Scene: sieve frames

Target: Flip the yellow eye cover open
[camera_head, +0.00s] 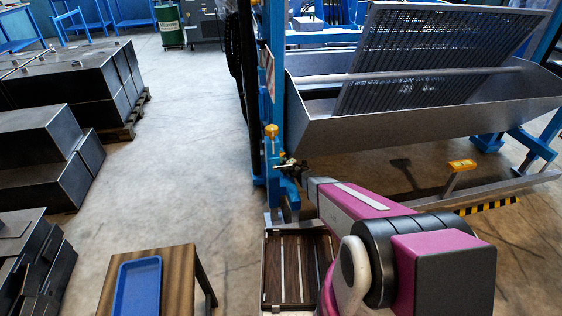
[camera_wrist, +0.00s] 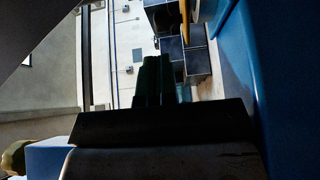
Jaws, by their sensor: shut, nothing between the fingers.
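A small yellow cap-like piece (camera_head: 271,131) sits on the blue post, just above and left of my gripper (camera_head: 282,167). A second yellow piece (camera_head: 461,165), box-like, tops a short slanted post under the big metal trough, well right of my gripper. I cannot tell for sure which is the eye cover, or whether either is open. My gripper is shut and empty beside the blue post. In the wrist view its dark fingers (camera_wrist: 153,80) are together, with a yellow strip (camera_wrist: 185,20) beyond them at the top; whether this is the cover is unclear.
The blue post (camera_head: 276,80) stands close to my gripper, and a blue surface (camera_wrist: 290,80) fills the wrist view's right side. A metal trough (camera_head: 420,120) with a tilted sieve is at right. A table with a blue tray (camera_head: 138,287) is at lower left. Floor at centre left is clear.

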